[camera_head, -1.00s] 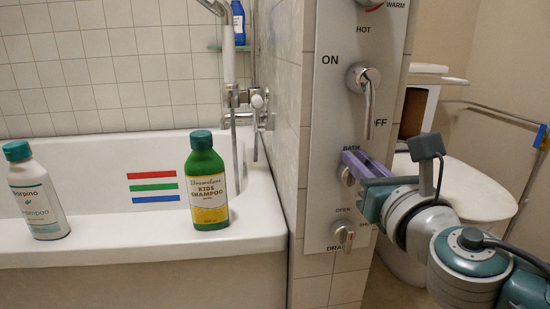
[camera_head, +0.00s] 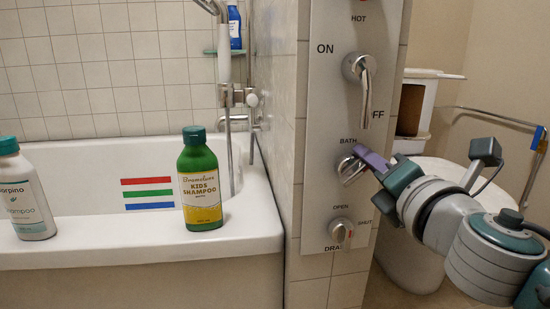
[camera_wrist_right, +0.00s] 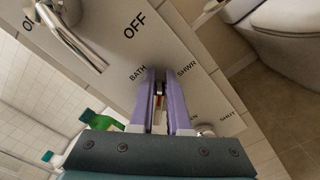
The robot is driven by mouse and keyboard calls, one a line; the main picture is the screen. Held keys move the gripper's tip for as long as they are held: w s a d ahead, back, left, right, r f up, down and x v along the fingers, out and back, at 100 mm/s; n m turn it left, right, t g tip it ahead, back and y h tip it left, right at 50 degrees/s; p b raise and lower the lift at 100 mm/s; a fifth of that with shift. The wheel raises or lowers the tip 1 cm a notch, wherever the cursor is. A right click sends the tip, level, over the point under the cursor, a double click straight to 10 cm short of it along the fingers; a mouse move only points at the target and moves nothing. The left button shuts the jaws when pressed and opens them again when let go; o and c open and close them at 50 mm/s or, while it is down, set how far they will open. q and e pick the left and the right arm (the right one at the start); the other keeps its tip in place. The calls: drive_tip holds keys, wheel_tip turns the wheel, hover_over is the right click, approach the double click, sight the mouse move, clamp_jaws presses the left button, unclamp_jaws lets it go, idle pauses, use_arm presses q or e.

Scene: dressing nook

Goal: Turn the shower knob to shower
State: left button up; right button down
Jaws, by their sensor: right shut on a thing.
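The shower knob (camera_head: 348,170) is a small chrome knob on a grey control plate (camera_head: 325,110), just below the word BATH in the head view. My right gripper (camera_head: 362,162) has purple fingers and reaches it from the right, tilted down to the right. In the right wrist view, the two purple fingers (camera_wrist_right: 160,90) lie nearly parallel on either side of the knob (camera_wrist_right: 159,90), between the labels BATH and SHWR. The gripper is shut on the knob, and its fingers partly hide it. My left gripper is in neither view.
A chrome ON/OFF lever (camera_head: 364,85) sits above the knob and a drain knob (camera_head: 341,232) below. A toilet (camera_head: 440,170) stands behind my right arm. The bathtub rim (camera_head: 110,245) at left holds a green shampoo bottle (camera_head: 201,185) and a white one (camera_head: 24,195).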

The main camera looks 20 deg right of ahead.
drive_tip(key=f+m, duration=0.1)
drive_tip(key=m, duration=0.1)
drive_tip(key=m+b, duration=0.1)
drive_tip(key=m, duration=0.1)
drive_tip(key=shift+s+d+f, duration=0.1)
drive_tip(key=shift+f, duration=0.3)
drive_tip(key=m, duration=0.3)
drive_tip(key=shift+f+m+b, duration=0.2)
drive_tip(key=shift+m+b, duration=0.1)
drive_tip(key=shift+b, duration=0.05)
drive_tip(key=shift+d+m, duration=0.1)
drive_tip(key=shift+m, duration=0.2)
drive_tip(key=shift+r, duration=0.1)
drive_tip(key=c, duration=0.9)
unclamp_jaws()
drive_tip(key=shift+a, duration=0.2)
